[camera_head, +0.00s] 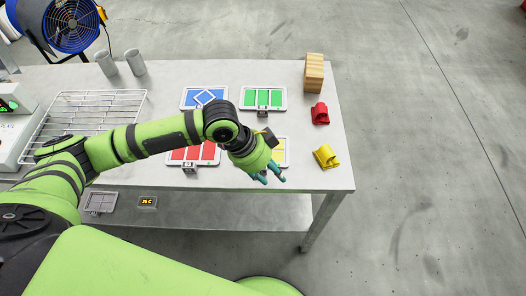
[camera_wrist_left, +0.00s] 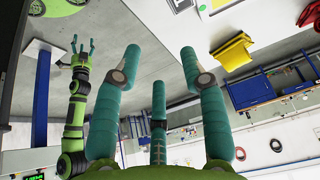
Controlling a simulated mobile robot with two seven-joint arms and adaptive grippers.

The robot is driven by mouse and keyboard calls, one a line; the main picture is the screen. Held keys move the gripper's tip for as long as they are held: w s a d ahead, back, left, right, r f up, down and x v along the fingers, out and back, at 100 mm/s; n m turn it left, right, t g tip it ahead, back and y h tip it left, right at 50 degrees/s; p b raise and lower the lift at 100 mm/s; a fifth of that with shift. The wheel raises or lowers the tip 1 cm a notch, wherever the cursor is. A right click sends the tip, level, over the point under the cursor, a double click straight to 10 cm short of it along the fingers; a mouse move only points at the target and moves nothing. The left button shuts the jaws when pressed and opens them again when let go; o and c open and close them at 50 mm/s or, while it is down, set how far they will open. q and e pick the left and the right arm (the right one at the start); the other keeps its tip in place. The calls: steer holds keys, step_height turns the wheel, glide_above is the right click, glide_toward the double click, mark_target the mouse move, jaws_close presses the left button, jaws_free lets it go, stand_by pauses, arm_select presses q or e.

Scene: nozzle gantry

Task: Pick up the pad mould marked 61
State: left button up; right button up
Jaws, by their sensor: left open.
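Several pad moulds in pale frames lie on the grey table: a blue one (camera_head: 204,98), a green one (camera_head: 263,98), a red one (camera_head: 193,153) and a yellow one (camera_head: 280,150). The small tags at their front edges are too small to read, so I cannot tell which is marked 61. My left gripper (camera_head: 268,177) is open and empty, near the table's front edge, in front of the yellow mould and partly hiding it. Its spread teal fingers show in the left wrist view (camera_wrist_left: 158,85). My right gripper (camera_wrist_left: 82,45) shows only there, with its fingers apart.
A wire rack (camera_head: 85,112) and two grey cups (camera_head: 120,63) stand at the left. Wooden blocks (camera_head: 314,72), a red holder (camera_head: 320,113) and a yellow holder (camera_head: 326,156) line the right edge. A grey grid (camera_head: 101,202) lies on the lower shelf. Floor at right is clear.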

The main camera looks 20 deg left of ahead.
arm_select(q)
steer(key=w+a+r, duration=0.2)
steer(key=a, duration=0.4)
steer(key=shift+y, duration=0.3)
steer(key=p+x, duration=0.2)
steer(key=x, duration=0.3)
steer(key=shift+a+f+p, duration=0.1)
steer(key=shift+f+p, duration=0.25)
steer(key=shift+p, duration=0.05)
steer(key=shift+f+g, duration=0.3)
steer(key=shift+f, duration=0.2)
jaws_close()
